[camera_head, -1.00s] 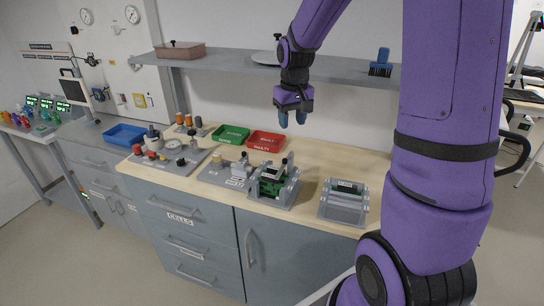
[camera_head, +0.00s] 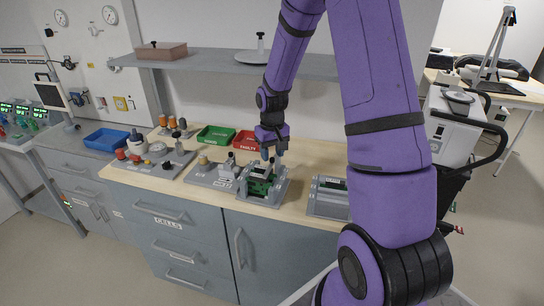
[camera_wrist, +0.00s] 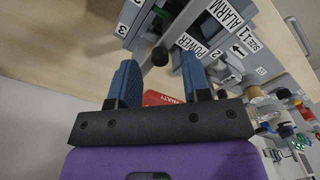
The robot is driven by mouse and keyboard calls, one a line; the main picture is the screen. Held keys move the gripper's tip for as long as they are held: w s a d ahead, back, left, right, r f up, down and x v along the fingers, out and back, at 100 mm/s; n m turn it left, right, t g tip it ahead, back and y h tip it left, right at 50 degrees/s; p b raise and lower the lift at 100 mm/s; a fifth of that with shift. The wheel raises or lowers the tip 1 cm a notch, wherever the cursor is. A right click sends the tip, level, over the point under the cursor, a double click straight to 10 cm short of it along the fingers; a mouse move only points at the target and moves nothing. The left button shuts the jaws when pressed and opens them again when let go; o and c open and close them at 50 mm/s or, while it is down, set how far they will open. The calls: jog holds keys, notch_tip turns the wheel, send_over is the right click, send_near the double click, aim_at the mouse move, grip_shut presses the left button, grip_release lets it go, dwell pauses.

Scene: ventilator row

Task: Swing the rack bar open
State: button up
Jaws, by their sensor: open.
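The rack (camera_head: 262,195) is a grey frame holding green boards on the bench, and my gripper (camera_head: 271,157) is directly over its back part. In the wrist view the green board (camera_wrist: 162,10) and a label marked 3 show at the top. A dark round knob (camera_wrist: 160,56), seemingly on the rack bar, appears between and just beyond my two blue fingertips (camera_wrist: 158,72). My gripper is open, with nothing clearly between its fingers. I cannot tell whether a finger touches the knob or bar. The bar's far end and hinge are not clear.
A grey fixture (camera_head: 329,198) stands right of the rack, and a labelled block (camera_head: 212,176) stands left. Red (camera_head: 246,142) and green (camera_head: 215,136) trays lie behind. The shelf (camera_head: 220,64) runs above the bench. Bare wood (camera_head: 310,153) shows at the back right.

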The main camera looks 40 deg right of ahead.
jog(key=shift+f, duration=0.75)
jog(key=shift+c, duration=0.4)
grip_shut()
